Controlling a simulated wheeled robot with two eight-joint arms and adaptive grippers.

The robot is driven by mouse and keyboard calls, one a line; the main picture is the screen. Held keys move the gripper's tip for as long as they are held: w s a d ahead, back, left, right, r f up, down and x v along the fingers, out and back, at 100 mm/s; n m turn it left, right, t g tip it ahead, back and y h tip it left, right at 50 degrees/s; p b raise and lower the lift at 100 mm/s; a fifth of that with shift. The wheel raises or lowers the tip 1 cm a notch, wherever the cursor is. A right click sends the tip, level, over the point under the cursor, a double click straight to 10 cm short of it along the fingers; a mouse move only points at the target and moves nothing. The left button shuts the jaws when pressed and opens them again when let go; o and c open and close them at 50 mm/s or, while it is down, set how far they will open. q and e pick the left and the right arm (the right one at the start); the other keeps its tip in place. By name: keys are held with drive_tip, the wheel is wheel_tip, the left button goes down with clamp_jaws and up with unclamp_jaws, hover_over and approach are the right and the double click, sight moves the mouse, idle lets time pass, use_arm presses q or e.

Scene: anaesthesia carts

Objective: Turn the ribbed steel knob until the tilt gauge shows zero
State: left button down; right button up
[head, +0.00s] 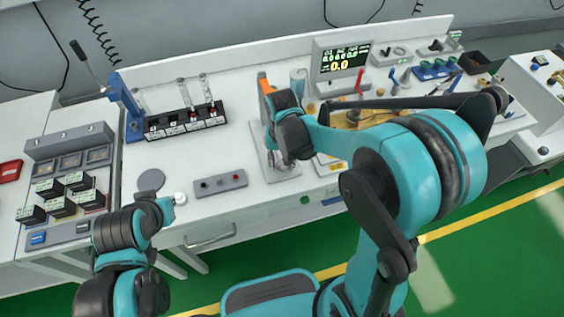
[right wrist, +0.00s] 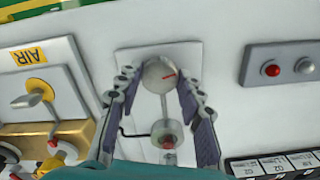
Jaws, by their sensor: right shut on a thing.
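My right gripper (right wrist: 158,76) is shut on a round steel knob (right wrist: 158,70), one finger on each side of it. The knob has a red mark on its face; its ribs are not clear. It stands over a pale plate (right wrist: 133,61), which also shows in the head view (head: 257,150). In the head view my right gripper (head: 283,163) hides the knob.
A rack with vials (head: 186,122) stands left of my right gripper. A grey box with a red button (head: 219,184) lies near the front edge.

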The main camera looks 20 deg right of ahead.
sight(282, 166)
idle(0.3)
drive_tip(key=o, duration=1.2)
drive_tip(key=shift+c, duration=0.2)
wheel_tip(282, 166, up, 12)
